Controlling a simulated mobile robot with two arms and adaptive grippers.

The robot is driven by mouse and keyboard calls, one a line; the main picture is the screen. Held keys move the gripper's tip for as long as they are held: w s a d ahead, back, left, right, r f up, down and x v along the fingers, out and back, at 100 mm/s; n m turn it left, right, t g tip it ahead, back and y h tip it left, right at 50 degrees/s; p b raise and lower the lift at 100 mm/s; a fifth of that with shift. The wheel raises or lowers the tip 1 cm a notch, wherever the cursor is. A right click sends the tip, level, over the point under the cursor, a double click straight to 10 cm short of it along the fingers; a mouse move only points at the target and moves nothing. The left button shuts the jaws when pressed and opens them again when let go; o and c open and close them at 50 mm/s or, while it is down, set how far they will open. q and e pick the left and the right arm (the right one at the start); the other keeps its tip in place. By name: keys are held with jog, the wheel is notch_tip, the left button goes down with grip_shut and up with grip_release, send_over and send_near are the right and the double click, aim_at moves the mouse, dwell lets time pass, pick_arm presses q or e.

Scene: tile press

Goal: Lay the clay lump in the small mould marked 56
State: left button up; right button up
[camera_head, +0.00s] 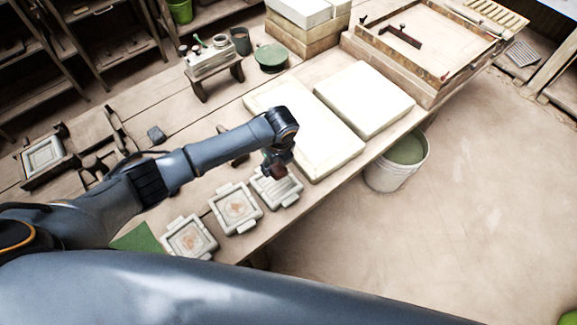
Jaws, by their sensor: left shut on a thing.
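Three small pale moulds with side lugs stand in a row along the table's near edge: a left mould (189,239), a middle mould (236,208) and a right mould (287,196). The left and middle ones show an orange-brown patch inside; the right one looks pale and ridged. No number can be read. My left gripper (276,168) points down over the right mould and hides its far part. It is shut on a small reddish-brown lump, mostly hidden by the fingers. I cannot tell whether the lump touches the mould. My right gripper is not in view.
Two large pale slabs (364,98) lie behind and right of the moulds. A wooden frame (425,45) stands at the back right. A white bucket (398,162) is on the floor by the table. A dark block (156,134) and a wooden press (45,158) are at the left.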

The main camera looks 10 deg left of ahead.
aim_at(276, 175)
pick_arm(q)
jog(key=shift+w+a+f+b, duration=0.1)
jog(key=shift+a+f+b, duration=0.05)
jog(key=shift+f+b, duration=0.4)
jog(key=shift+a+f+b, duration=0.15)
jog(key=shift+f+b, duration=0.25)
jog(key=shift+f, duration=0.15)
notch_tip(276, 175, down, 4)
jog(key=b, duration=0.4)
jog(key=shift+d+r, duration=0.15)
jog(key=shift+f, duration=0.3)
jog(key=shift+f+b, duration=0.5)
jog(key=shift+f, duration=0.15)
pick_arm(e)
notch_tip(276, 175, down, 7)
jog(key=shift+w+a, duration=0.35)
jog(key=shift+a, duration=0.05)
pick_arm(q)
jog(key=o, duration=1.2)
jog(key=shift+o, duration=1.3)
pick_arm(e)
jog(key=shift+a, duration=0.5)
